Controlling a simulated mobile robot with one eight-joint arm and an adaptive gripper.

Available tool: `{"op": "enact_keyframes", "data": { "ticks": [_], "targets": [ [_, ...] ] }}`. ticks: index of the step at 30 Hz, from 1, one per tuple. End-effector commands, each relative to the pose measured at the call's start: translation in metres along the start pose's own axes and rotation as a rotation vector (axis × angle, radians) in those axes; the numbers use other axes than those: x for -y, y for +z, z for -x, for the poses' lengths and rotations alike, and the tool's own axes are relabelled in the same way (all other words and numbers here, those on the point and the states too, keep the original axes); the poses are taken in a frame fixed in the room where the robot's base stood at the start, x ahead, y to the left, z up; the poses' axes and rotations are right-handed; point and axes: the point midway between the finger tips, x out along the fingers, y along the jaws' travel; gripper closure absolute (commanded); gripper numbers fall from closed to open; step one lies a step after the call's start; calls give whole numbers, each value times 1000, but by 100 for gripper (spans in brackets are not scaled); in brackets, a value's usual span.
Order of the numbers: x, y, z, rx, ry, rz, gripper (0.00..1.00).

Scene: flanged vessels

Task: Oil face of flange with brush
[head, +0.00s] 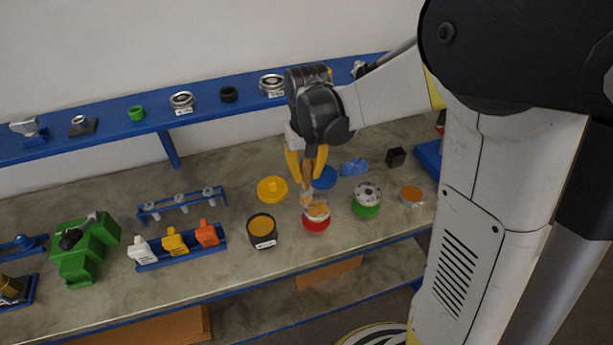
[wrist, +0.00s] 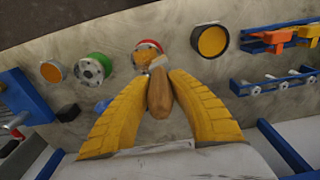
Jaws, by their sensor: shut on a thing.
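My gripper (head: 307,158) has yellow fingers, shut on the wooden handle of the brush (head: 306,190). In the wrist view my gripper (wrist: 160,75) holds the brush (wrist: 159,95) between its fingertips, with its bristle end pointing away from me. The brush's tip is at a red-based round vessel (head: 316,222) with an orange-tan top; I cannot tell whether it touches. In the wrist view the red vessel (wrist: 147,46) is partly hidden behind the brush. A green-based vessel with a grey flange with holes (head: 367,196) stands to its right; it also shows in the wrist view (wrist: 93,68).
A black pot with orange contents (head: 262,231) stands left of the red vessel. Yellow (head: 272,189) and blue (head: 324,178) discs lie behind. A small orange-topped dish (head: 411,195) is at the right. A blue rack (head: 180,250) holds coloured pieces. A blue shelf (head: 205,103) runs behind.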

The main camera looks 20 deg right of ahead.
Motion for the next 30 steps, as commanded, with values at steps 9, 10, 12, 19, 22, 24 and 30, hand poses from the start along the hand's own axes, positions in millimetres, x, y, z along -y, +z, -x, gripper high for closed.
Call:
{"op": "enact_keyframes", "data": {
  "ticks": [9,10,12,19,22,24,30],
  "targets": [
    [-1,-6,28,0,0,0,100],
    [-1,-6,29,0,0,0,100],
    [-1,-6,30,0,0,0,100],
    [-1,-6,29,0,0,0,100],
    [-1,-6,29,0,0,0,100],
    [-1,-6,29,0,0,0,100],
    [-1,-6,29,0,0,0,100]
  ]
}}
